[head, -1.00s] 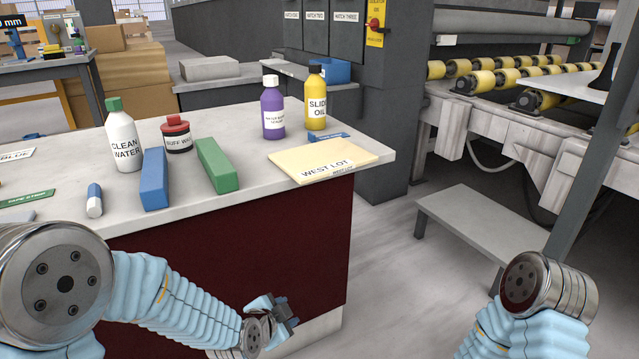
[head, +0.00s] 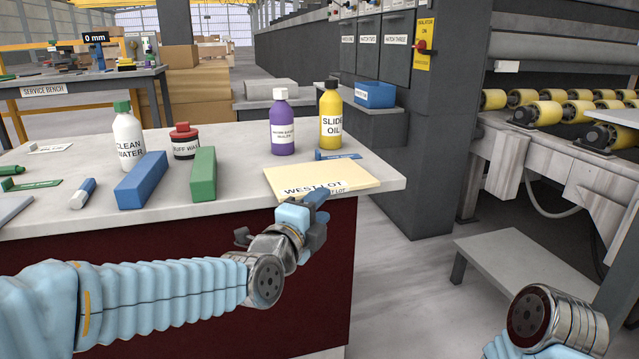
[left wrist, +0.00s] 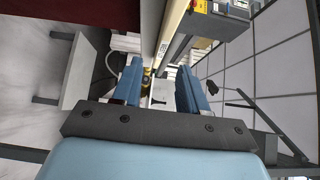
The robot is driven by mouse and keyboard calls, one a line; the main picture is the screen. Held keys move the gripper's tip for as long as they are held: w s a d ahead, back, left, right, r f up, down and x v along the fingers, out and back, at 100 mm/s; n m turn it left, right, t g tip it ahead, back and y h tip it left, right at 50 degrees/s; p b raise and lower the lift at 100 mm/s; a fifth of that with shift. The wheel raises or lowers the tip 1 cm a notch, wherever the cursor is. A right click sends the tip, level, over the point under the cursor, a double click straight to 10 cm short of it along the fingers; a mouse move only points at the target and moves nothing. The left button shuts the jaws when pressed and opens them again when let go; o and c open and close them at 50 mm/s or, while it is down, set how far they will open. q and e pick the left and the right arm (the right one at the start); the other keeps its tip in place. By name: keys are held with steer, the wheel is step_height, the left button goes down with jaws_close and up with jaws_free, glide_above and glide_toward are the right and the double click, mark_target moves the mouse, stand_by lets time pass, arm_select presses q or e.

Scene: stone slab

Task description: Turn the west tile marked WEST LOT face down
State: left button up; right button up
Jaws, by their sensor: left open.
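The cream tile marked WEST LOT (head: 325,174) lies flat with its label facing up at the right front corner of the pale slab. Its front edge sits close to the slab's front edge. My left gripper (head: 318,205) is at the tile's front edge, its fingers pointing toward the tile. In the left wrist view the two blue fingers (left wrist: 158,92) stand apart with nothing gripped, and the tile's pale edge (left wrist: 172,30) shows beyond them. I cannot tell whether a finger touches the tile. My right gripper is out of view; only part of that arm shows at lower right.
On the slab (head: 235,207) stand a purple bottle (head: 282,128), yellow slide oil bottle (head: 331,118), clean water bottle (head: 128,140) and red-lidded jar (head: 185,142). Blue (head: 141,180) and green (head: 203,174) blocks lie left of the tile. A low grey step (head: 520,265) stands at right.

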mark_target(319, 177)
arm_select(q)
steer(key=x, duration=0.6)
steer(key=shift+w+a+b, duration=0.2)
steer(key=shift+w+b, duration=0.1)
steer(key=shift+b, duration=0.1)
steer(key=shift+r, duration=0.1)
jaws_close()
